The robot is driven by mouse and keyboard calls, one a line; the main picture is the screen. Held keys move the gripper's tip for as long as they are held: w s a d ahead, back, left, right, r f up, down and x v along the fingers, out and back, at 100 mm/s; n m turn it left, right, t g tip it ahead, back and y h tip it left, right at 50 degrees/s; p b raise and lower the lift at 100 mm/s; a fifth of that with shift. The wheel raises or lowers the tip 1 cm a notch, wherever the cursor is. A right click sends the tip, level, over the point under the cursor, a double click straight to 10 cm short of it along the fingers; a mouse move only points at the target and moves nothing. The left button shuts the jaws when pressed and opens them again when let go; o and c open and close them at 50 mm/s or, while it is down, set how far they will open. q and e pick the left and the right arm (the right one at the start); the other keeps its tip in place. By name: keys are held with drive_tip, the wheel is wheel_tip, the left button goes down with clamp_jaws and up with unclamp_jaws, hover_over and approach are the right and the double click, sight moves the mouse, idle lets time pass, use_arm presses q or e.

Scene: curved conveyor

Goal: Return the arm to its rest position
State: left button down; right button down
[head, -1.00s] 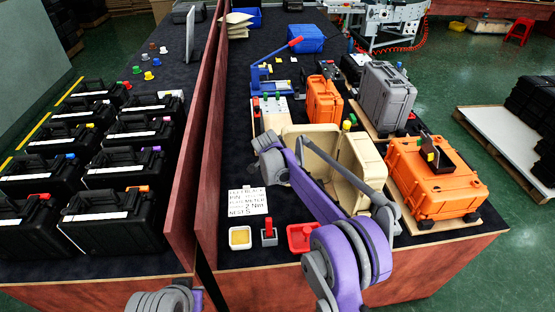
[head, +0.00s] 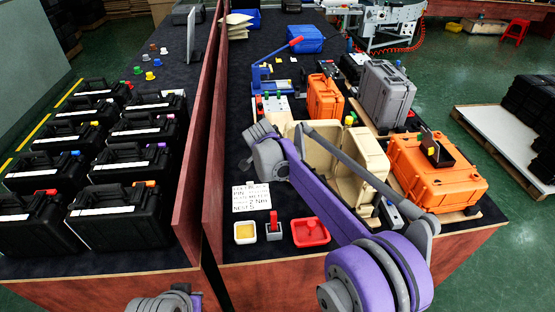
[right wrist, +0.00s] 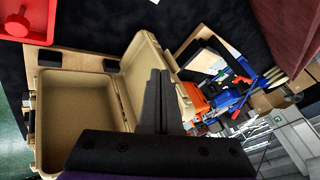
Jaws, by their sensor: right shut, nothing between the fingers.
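My right arm (head: 330,205) is purple and grey and reaches from the lower right over the workbench, in front of an open beige case (head: 318,147). My right gripper (right wrist: 161,75) shows in the right wrist view as two dark fingers pressed together, with nothing between them. The beige case (right wrist: 73,112) lies open behind the fingers there; I cannot tell how far apart they are. In the head view the right fingertips cannot be made out. Only a grey and purple part of my left arm (head: 165,302) shows at the bottom edge; my left gripper is out of view.
Orange cases (head: 437,172) and a grey case (head: 385,92) stand to the right. A wooden divider (head: 212,150) separates several black cases (head: 120,217) at left.

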drive_tip(key=s+d+r+n+g, duration=0.1)
drive_tip(key=s+d+r+n, duration=0.15)
drive_tip(key=s+d, duration=0.5)
drive_tip(key=s+d+r+n, duration=0.1)
drive_tip(key=s+d+n, duration=0.25)
drive_tip(key=s, duration=0.75)
drive_tip(key=s+d+f+n, duration=0.1)
drive_tip(key=s+f+n, duration=0.1)
drive_tip(key=s, duration=0.5)
drive_tip(key=s+d+f+n+y, duration=0.1)
drive_tip(key=s+f, duration=0.3)
drive_tip(key=s, duration=0.4)
drive_tip(key=s+d+f+n, duration=0.2)
drive_tip(key=s+d+f, duration=0.1)
drive_tip(key=s, duration=0.5)
drive_tip(key=shift+d+n+g+y, duration=0.25)
drive_tip(key=shift+n+g+y, duration=0.05)
